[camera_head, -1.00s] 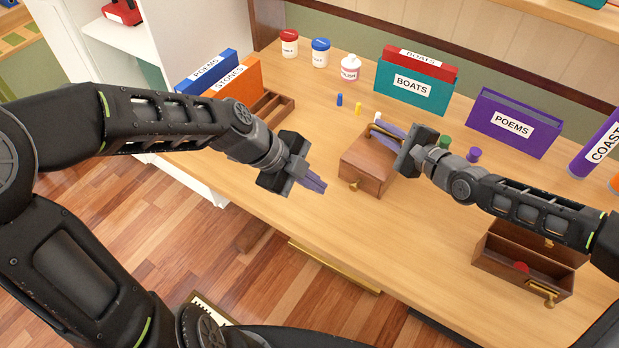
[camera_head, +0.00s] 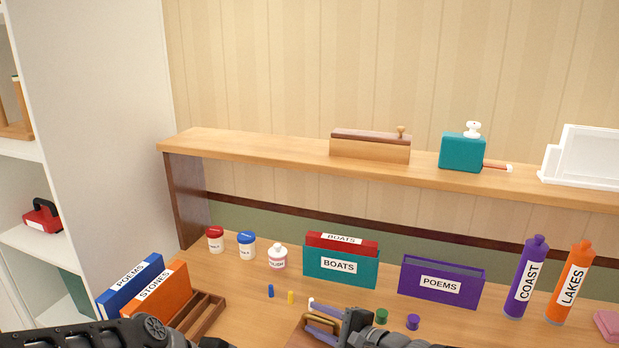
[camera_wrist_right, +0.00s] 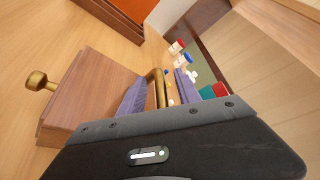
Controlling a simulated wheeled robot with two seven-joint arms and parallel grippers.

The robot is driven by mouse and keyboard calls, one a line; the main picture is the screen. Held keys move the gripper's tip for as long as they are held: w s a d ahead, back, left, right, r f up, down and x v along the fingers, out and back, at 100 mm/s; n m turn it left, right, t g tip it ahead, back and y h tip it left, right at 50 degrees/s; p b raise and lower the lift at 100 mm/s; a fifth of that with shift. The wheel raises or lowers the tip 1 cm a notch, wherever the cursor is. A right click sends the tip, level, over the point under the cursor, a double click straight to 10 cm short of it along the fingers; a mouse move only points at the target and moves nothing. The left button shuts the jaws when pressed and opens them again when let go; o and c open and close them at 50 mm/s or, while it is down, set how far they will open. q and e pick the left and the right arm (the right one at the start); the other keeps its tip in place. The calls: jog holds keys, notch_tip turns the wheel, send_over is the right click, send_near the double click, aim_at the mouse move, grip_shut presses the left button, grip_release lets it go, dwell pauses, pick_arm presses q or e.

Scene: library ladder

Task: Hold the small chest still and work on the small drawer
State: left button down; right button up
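In the right wrist view the small wooden chest (camera_wrist_right: 85,100) lies below my right gripper (camera_wrist_right: 160,95), its brass knob (camera_wrist_right: 38,82) at the left. My right gripper's two purple fingers stand on either side of the chest's brass handle (camera_wrist_right: 160,88), with a gap still showing, so it is open around the handle. In the head view only a top corner of the chest (camera_head: 290,341) shows at the bottom edge, beside my right gripper (camera_head: 322,322). The small drawer's front is hidden there. My left arm crosses the lower left corner; its gripper is out of view.
On the desk stand the BOATS holder (camera_head: 340,268), the purple POEMS holder (camera_head: 440,282), several small jars, and two bottles, COAST (camera_head: 526,275) and LAKES (camera_head: 570,282). Small coloured pegs lie behind the chest. A raised shelf (camera_head: 270,148) runs along the back.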

jog(key=shift+d, duration=0.1)
jog(key=v, duration=1.1)
jog(key=shift+s+d+r, duration=0.15)
jog(key=shift+s+d, duration=0.1)
jog(key=shift+s, duration=0.05)
